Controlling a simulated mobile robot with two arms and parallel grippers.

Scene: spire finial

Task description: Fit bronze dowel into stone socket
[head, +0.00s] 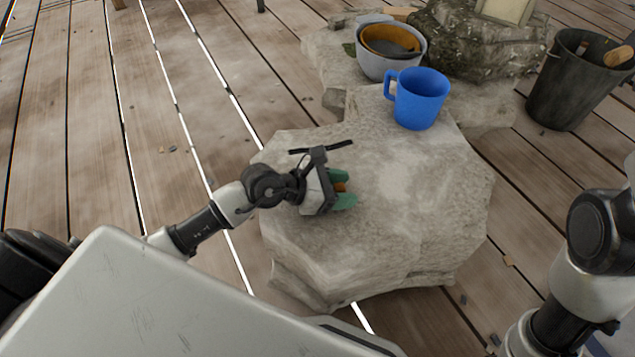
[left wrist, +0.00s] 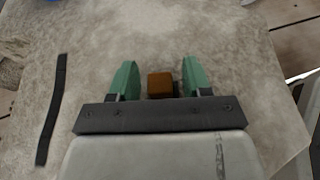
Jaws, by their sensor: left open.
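The bronze dowel (head: 341,187) shows as a small orange-brown block between the fingers of my left gripper (head: 344,188), low over the big pale stone (head: 420,200). In the left wrist view the block (left wrist: 160,85) has a square face. My left gripper (left wrist: 158,80) is open there, its green fingers on either side of the block with a gap on each side. The gripper partly hides the dowel in the head view. I cannot make out a socket in the stone. My right arm is at the right edge; its gripper is out of view.
A blue mug (head: 423,98) stands on the stone's far end. Behind it are a grey bowl (head: 382,66) with smaller bowls inside and a mossy rock (head: 465,45). A dark bucket (head: 562,90) stands right on the plank deck (head: 150,110). The stone's right side is clear.

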